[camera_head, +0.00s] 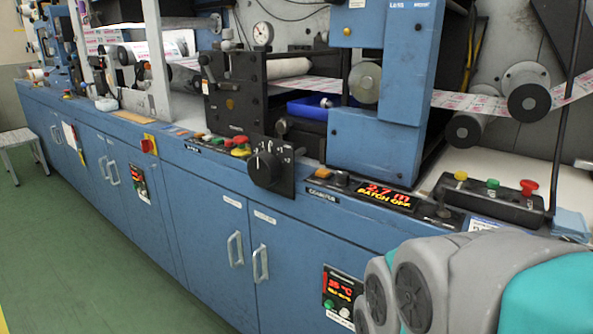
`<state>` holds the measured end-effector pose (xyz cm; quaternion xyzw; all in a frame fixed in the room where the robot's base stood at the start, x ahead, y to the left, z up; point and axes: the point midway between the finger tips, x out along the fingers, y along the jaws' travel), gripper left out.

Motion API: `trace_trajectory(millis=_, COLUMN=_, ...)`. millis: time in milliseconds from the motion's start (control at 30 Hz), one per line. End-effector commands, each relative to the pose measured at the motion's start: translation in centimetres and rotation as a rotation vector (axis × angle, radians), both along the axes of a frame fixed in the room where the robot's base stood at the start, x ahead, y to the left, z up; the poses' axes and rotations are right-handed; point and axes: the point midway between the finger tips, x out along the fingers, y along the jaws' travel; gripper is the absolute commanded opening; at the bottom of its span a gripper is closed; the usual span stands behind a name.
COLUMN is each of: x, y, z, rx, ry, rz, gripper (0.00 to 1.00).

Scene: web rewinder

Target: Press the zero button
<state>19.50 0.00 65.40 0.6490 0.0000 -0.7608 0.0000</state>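A counter display (388,195) with red-orange digits, reading about "2.7 m" and "BATCH OFF", sits on the sloped ledge of the blue machine, right of centre. A small orange button (323,172) and a dark button (340,179) are just left of it, and a small dark round part (443,212) is to its right. The lettering is too small to tell which one is the zero button. My folded grey and teal arm fills the lower right corner, apart from the display in the picture. My gripper is not in view.
A black dial (265,168) stands out from the ledge left of the counter. A black box (488,199) with yellow, green and red buttons lies to the right, near a thin black upright bar (566,110). Blue cabinets (205,215) run below. The green floor (70,230) is open at left.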

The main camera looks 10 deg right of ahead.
Motion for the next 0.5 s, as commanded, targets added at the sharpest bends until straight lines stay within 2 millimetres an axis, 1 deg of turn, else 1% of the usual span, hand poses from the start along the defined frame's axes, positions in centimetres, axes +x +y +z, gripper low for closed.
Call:
trace_trajectory(millis=33, x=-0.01, y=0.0, z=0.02, rx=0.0, ry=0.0, rz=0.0, gripper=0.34)
trace_trajectory(millis=67, x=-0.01, y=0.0, z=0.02, rx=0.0, ry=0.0, rz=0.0, gripper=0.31)
trace_trajectory(millis=333, x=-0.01, y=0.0, z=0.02, rx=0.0, ry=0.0, rz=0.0, gripper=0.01)
trace_trajectory(millis=500, x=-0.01, y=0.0, z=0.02, rx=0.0, ry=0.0, rz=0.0, gripper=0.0)
